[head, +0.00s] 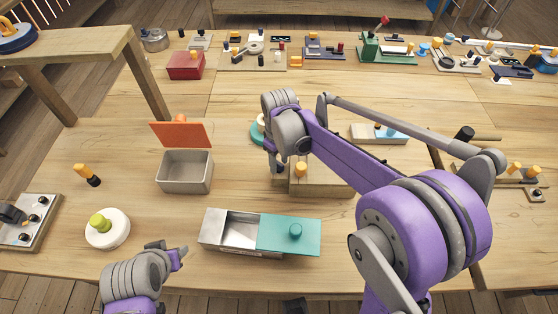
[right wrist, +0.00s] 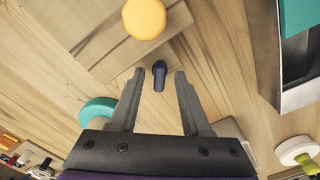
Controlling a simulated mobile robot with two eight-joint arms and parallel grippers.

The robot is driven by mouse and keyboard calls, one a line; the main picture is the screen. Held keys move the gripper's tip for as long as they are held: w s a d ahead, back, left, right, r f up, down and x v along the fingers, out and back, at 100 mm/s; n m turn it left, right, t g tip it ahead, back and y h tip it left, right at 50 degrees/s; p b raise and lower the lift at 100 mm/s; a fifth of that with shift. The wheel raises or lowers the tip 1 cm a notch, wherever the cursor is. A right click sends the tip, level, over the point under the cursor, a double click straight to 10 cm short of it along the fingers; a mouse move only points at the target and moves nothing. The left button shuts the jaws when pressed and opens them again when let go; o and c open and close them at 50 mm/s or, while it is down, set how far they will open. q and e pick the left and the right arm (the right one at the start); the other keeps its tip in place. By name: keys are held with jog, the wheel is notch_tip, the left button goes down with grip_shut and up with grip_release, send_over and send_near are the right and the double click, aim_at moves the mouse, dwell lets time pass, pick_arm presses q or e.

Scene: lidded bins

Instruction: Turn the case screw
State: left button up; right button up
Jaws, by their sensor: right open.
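The wooden case (head: 325,184) stands mid-table, partly hidden behind my right arm. Its yellow knob (head: 300,169) shows on top, and again in the right wrist view (right wrist: 145,18). A small dark blue piece (right wrist: 159,75), which looks like the case screw, shows by the case's edge in the right wrist view. My right gripper (right wrist: 156,78) is open, its fingertips on either side of that dark piece, with gaps on both sides. In the head view the right gripper (head: 277,168) is beside the case. My left gripper (head: 178,258) is low at the front; its jaws are unclear.
A grey bin with an orange lid (head: 182,134) stands open to the left. A metal box with a teal sliding lid (head: 290,236) lies in front. A white disc with a green knob (head: 106,228) and a yellow-black tool (head: 88,175) lie left. Bare table lies between them.

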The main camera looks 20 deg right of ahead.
grip_shut()
pick_arm(q)
jog(key=shift+f, duration=0.15)
pick_arm(e)
jog(key=shift+n, duration=0.3)
jog(key=n+b, duration=0.1)
jog(key=n, duration=0.2)
pick_arm(q)
jog(key=shift+s+f+b, duration=0.3)
jog(key=shift+f+b, duration=0.05)
jog(key=shift+f, duration=0.6)
pick_arm(e)
jog(key=shift+n, duration=2.1)
grip_release()
